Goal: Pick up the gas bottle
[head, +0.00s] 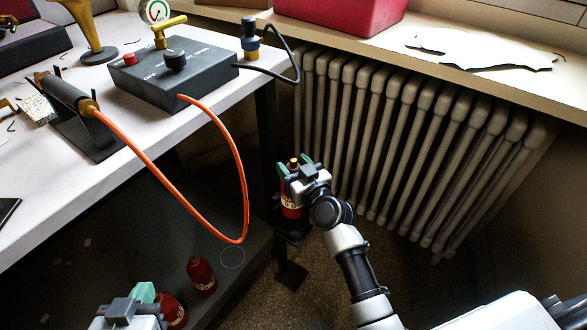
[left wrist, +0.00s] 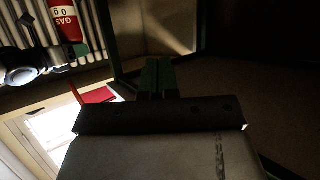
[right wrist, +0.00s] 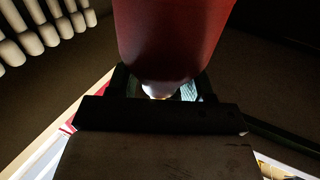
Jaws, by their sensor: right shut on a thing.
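My right gripper (head: 297,170) is shut on a red gas bottle (head: 291,208), gripping it near its top beside the radiator. In the right wrist view the red bottle (right wrist: 170,35) fills the top, its pale neck between the fingers (right wrist: 160,88). The left wrist view also shows a red bottle (left wrist: 66,20) labelled "GAS 0g". My left gripper (head: 142,294) is at the bottom left of the head view; its fingers (left wrist: 157,78) are together and empty. Two other red bottles stand on the lower shelf: one (head: 172,312) beside my left gripper, partly hidden, and one (head: 201,272) to its right.
The white bench (head: 70,180) holds a grey control box (head: 175,70) and a torch in a holder (head: 65,95). An orange hose (head: 240,190) loops down over the bench edge. The radiator (head: 400,140) stands behind the held bottle. A circle (head: 232,258) marks the lower shelf.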

